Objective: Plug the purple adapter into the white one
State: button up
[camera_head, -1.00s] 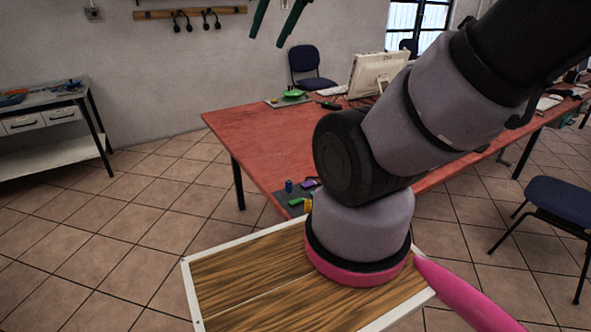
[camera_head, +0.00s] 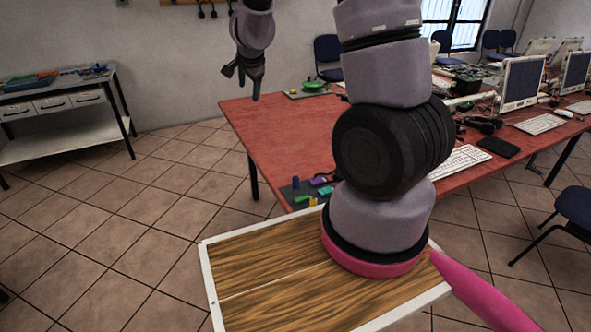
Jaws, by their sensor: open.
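A small purple piece (camera_head: 318,181), likely the purple adapter, lies among several coloured pieces on a dark mat at the near left part of the red table. It is too small to tell its shape. I cannot make out a white adapter for certain; my arm hides part of this area. My gripper (camera_head: 250,88) is up and to the left of the pieces, above the table's far left edge and well apart from them. Its fingers point down, are open and appear to hold nothing.
The red table (camera_head: 270,130) also bears a green item (camera_head: 314,86) at the back, and monitors, keyboards (camera_head: 460,162) and cables to the right. A blue chair (camera_head: 327,55) stands behind it. A grey workbench (camera_head: 60,104) is at left, with open floor between.

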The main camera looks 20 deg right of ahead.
jog(key=s+d+f+m+g+h, duration=0.1)
jog(key=d+f+g+h, duration=0.1)
jog(key=f, duration=0.6)
jog(key=s+d+f+m+g+h, duration=0.1)
jog(key=d+f+m+h, duration=0.15)
jog(key=f, duration=0.55)
jog(key=g+h, duration=0.4)
jog(key=h, duration=0.1)
send_near(316, 181)
jog(key=shift+m, duration=0.45)
jog(key=shift+x, duration=4.1)
jog(key=shift+w+r, duration=0.1)
grip_shut()
jog(key=shift+r, duration=3.55)
